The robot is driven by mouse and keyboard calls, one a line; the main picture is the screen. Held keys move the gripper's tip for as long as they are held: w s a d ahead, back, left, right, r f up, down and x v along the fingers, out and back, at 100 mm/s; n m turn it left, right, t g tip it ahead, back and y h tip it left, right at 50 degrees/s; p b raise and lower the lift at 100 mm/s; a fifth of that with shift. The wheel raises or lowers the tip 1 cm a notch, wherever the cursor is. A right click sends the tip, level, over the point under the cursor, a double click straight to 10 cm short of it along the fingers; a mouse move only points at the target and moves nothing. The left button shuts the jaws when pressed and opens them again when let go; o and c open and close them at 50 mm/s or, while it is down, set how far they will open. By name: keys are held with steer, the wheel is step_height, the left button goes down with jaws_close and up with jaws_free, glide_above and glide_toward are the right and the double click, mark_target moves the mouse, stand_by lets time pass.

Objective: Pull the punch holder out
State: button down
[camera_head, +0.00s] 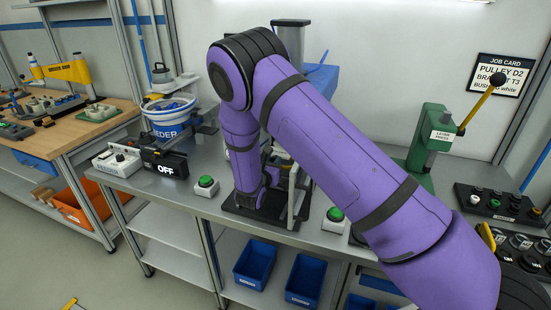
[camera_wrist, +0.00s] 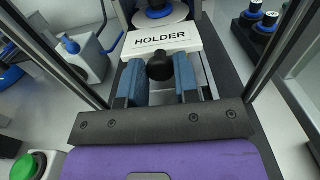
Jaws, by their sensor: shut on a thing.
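The punch holder (camera_wrist: 162,38) is a white block marked HOLDER with a black round knob (camera_wrist: 160,66) on its near side, in the wrist view. My gripper (camera_wrist: 158,72) has its two blue-grey fingers on either side of the knob and is shut on it. The holder sits between upright posts on a dark base, with a pale round disc and a black and blue part just behind it. In the head view my purple arm reaches down to the press base (camera_head: 245,212) and hides the holder and most of the gripper.
Green push buttons stand left (camera_head: 206,186) and right (camera_head: 335,218) of the base. A green lever press (camera_head: 428,140) stands right, near a tray of knobs (camera_head: 500,205). Blue bins (camera_head: 255,264) are below.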

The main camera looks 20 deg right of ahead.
steer(key=v, duration=1.7)
steer(key=shift+s+a, duration=0.2)
steer(key=shift+s, duration=0.1)
steer(key=c, duration=0.9)
jaws_free()
steer(key=shift+s, duration=0.1)
steer(key=shift+a, duration=0.1)
steer(key=v, duration=1)
steer(key=shift+s+a, duration=0.2)
steer(key=shift+s, duration=0.15)
